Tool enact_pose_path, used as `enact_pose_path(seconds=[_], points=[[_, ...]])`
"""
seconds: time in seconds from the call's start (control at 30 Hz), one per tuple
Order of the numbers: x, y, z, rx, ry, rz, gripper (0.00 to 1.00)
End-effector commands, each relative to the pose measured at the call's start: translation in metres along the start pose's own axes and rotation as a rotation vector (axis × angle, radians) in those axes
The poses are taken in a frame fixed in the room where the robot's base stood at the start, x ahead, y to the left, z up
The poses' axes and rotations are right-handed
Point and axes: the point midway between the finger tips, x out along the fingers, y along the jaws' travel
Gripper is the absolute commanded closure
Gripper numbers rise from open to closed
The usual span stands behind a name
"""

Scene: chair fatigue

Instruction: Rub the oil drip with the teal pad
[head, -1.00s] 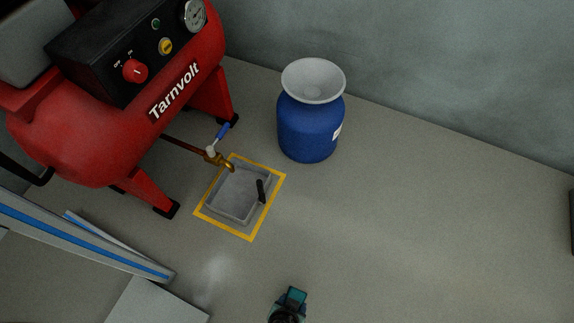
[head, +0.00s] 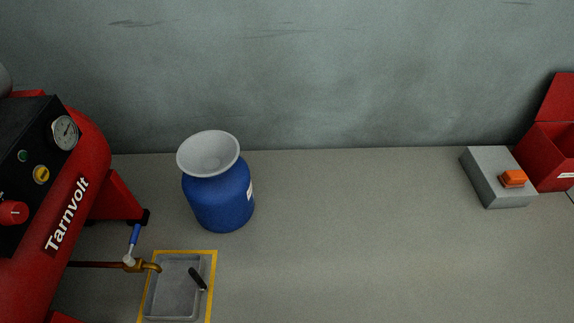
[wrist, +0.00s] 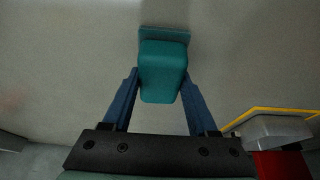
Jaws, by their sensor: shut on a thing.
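In the wrist view, my gripper (wrist: 160,95) is shut on the teal pad (wrist: 163,70). The pad sits between the two blue fingers and extends beyond them, over bare grey floor. My gripper and the pad are out of the head view. I cannot make out an oil drip in either view.
A grey tray (head: 163,300) with a black-handled item (head: 197,278) stands inside a yellow floor outline, under a brass tap (head: 149,266) of the red compressor (head: 88,150). A blue drum (head: 222,200) with a grey funnel (head: 208,153) stands behind. A grey box with an orange button (head: 513,178) and a red box (head: 552,155) are at right. The middle floor is clear.

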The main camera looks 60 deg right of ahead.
Motion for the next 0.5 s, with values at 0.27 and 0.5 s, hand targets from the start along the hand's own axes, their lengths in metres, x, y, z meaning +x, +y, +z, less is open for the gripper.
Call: enact_pose_path(seconds=[0.27, 0.5], points=[[0.003, -0.020, 0.000, 0.001, 0.001, -0.002, 1.00], [0.002, -0.028, 0.001, 0.000, 0.000, -0.005, 1.00]])
